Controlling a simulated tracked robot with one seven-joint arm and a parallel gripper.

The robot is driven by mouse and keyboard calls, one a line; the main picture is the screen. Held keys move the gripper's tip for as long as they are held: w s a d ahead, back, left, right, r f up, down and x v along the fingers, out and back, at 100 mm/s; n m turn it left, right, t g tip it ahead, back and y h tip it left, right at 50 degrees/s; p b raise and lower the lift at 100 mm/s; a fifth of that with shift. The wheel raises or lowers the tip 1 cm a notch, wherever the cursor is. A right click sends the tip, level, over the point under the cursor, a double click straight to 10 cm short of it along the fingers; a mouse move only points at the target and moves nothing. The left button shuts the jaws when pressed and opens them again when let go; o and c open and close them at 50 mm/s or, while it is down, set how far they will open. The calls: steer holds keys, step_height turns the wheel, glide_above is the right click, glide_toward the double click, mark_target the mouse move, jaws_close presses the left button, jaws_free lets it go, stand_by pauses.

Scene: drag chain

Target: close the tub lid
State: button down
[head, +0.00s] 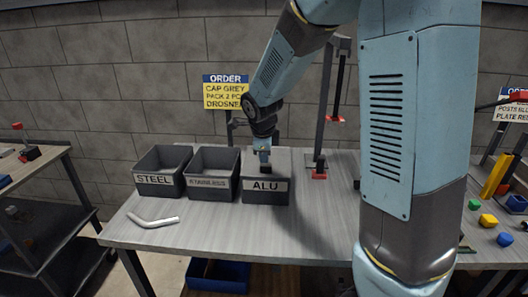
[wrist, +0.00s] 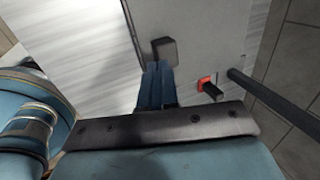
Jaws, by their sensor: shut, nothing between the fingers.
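The tub marked ALU (head: 265,193) stands at the right end of a row of three dark grey tubs. A flat light grey panel, which looks like its lid (head: 281,162), covers its top. In the wrist view this lid (wrist: 205,30) carries a dark square knob (wrist: 164,49). My gripper (head: 264,155) is shut and empty, pointing down over the lid. In the wrist view its fingertips (wrist: 157,66) are right beside the knob; I cannot tell whether they touch. Whether the lid sits fully down on the rim is not clear.
The open STEEL tub (head: 162,170) and another open tub (head: 213,173) stand to the left. A bent metal tube (head: 153,219) lies on the grey table (head: 220,236). A post stand with a red-tipped clamp (head: 320,172) is right of the ALU tub.

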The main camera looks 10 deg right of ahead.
steer(key=s+a+r, duration=0.3)
steer(key=s+r, duration=0.3)
steer(key=s, duration=0.3)
steer(key=s+d+r+n, duration=0.3)
steer(key=s+d+n, duration=0.1)
steer(key=s+n, duration=0.2)
steer(key=s+d+r+n+t, duration=0.1)
steer(key=s+d+r+n, duration=0.3)
steer(key=s+n, duration=0.2)
steer(key=s+d+r+n+y, duration=0.1)
steer(key=s+d+r+n, duration=0.2)
steer(key=s+n, duration=0.3)
steer(key=d+n, duration=0.1)
steer(key=n, duration=0.2)
steer(key=shift+s+r+t, duration=0.25)
steer(key=shift+t, duration=0.15)
